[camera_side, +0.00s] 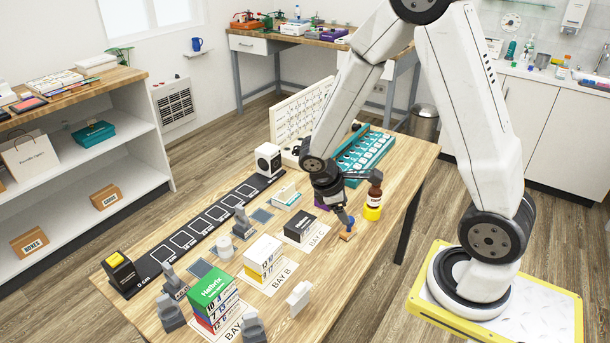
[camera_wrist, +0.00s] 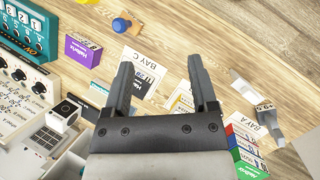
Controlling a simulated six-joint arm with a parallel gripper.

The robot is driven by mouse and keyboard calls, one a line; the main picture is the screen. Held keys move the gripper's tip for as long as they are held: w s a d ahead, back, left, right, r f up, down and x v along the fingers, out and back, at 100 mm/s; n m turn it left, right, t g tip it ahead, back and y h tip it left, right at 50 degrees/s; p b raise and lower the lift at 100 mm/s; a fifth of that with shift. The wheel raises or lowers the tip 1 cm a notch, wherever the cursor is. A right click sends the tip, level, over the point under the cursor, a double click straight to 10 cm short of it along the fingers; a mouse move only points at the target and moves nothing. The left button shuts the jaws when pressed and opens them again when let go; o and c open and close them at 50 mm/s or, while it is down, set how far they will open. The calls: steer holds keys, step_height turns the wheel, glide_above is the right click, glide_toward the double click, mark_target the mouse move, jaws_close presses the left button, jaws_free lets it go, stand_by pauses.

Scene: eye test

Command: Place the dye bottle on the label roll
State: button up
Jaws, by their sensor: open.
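The dye bottle (camera_side: 374,190) is brown with a dark cap and a white label. It stands upright in the side view, near the table's right edge. Under it is a wider yellow round piece (camera_side: 372,213), which looks like the label roll; the bottle appears to rest on its top. My gripper (camera_side: 340,208) is over the table just left of the bottle. In the wrist view my gripper (camera_wrist: 161,65) has its fingers apart with nothing between them. I cannot make out the bottle in the wrist view.
A blue-knobbed stamp (camera_side: 349,233) and a purple box (camera_wrist: 83,50) are close to my gripper. Bare wood shows along the front right.

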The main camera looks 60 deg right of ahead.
steer(key=a+r+m+t+y, duration=0.4)
steer(key=a+r+m+t, duration=0.1)
steer(key=a, duration=0.5)
steer(key=shift+s+a+r+m, duration=0.15)
steer(key=shift+s+r+m, duration=0.2)
steer(key=shift+m, duration=0.25)
